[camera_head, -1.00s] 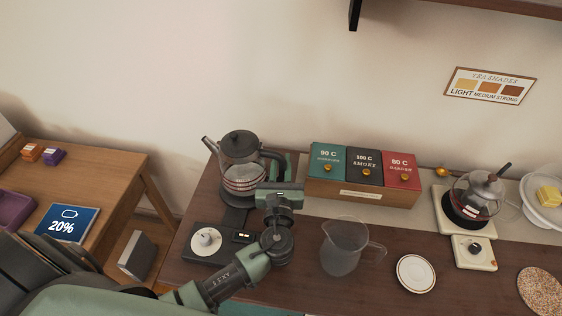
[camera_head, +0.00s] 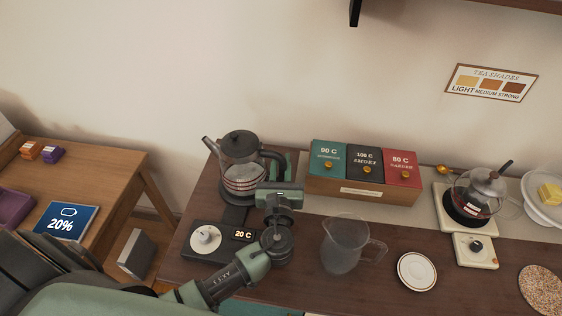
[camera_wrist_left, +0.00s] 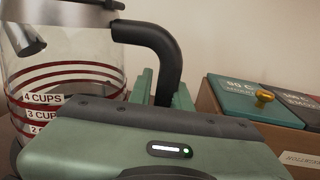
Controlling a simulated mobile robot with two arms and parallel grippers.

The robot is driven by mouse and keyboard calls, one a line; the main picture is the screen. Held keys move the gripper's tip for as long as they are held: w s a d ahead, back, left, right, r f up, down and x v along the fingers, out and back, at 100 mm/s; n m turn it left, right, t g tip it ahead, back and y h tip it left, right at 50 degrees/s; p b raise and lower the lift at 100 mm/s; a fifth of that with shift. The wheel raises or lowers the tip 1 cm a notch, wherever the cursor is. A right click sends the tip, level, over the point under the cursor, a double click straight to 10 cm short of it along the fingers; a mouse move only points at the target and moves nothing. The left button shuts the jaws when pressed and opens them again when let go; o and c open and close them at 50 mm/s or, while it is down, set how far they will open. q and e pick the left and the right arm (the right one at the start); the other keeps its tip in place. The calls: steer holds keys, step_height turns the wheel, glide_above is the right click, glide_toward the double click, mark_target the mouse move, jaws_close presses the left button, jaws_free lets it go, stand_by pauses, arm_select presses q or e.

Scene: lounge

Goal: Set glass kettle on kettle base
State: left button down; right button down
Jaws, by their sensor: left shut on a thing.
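The glass kettle (camera_head: 241,172) has a dark lid, a black handle and red level bands. It stands upright at the back of the dark kettle base (camera_head: 219,267), which carries a white dial and a display reading 20 C. The kettle's underside is hidden, but it appears seated. My left gripper (camera_head: 284,180) is shut on the kettle's handle. In the left wrist view, the green fingers lie on either side of the black handle (camera_wrist_left: 160,50), and the kettle's glass (camera_wrist_left: 75,70) shows cup marks. My right gripper is not in view.
A clear jug (camera_head: 343,245) and a saucer (camera_head: 416,271) stand in front. A second pot (camera_head: 476,194) is farther right. The counter's left edge is close to the base.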

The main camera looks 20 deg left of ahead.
mark_target(281, 174)
arm_select(q)
steer(key=c, duration=1.6)
jaws_free()
steer(key=shift+r, duration=0.1)
steer(key=shift+s+f, duration=0.1)
steer(key=shift+f, duration=0.1)
steer(key=shift+v, duration=1.45)
steer(key=shift+p+v, duration=0.7)
steer(key=shift+v, duration=3.35)
